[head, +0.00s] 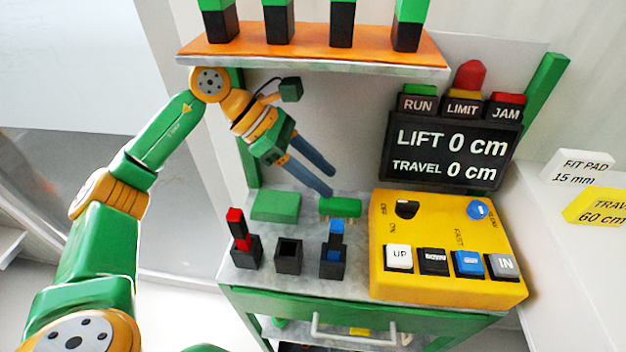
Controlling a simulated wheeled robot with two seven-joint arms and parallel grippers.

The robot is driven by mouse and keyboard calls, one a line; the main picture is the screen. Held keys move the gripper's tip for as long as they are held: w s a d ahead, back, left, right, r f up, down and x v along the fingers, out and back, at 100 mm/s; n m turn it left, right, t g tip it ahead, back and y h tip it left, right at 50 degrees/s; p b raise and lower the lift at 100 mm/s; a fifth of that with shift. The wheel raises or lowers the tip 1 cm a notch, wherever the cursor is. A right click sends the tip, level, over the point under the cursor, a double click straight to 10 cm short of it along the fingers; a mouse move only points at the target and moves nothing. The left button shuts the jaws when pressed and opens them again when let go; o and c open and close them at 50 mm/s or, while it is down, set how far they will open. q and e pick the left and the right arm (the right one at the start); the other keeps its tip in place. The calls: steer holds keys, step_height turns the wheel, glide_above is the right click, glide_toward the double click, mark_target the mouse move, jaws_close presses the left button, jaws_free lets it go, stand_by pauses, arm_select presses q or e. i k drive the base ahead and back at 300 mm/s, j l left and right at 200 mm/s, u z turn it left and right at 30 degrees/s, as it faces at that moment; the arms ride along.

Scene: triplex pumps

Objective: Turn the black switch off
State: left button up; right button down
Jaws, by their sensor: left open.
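The black switch (406,209) sits at the upper left of the yellow control panel (440,283), with small OFF and ON labels beside it. I cannot tell which way it is set. My left gripper (331,182) comes in from the left under the orange shelf. Its two blue-grey fingers are apart, empty and pointing down to the right. They are left of the switch, above a green block, and do not touch the switch. My right gripper is not in view.
The panel also has a blue knob (478,210) and UP, DOWN, blue and IN buttons. A black display (450,155) stands behind it. The orange shelf (310,47) overhangs my arm. Black holders with a red piece (236,226) and blue piece (335,240) stand in front.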

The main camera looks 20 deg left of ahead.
mark_target(406, 209)
steer(key=k, duration=1.5)
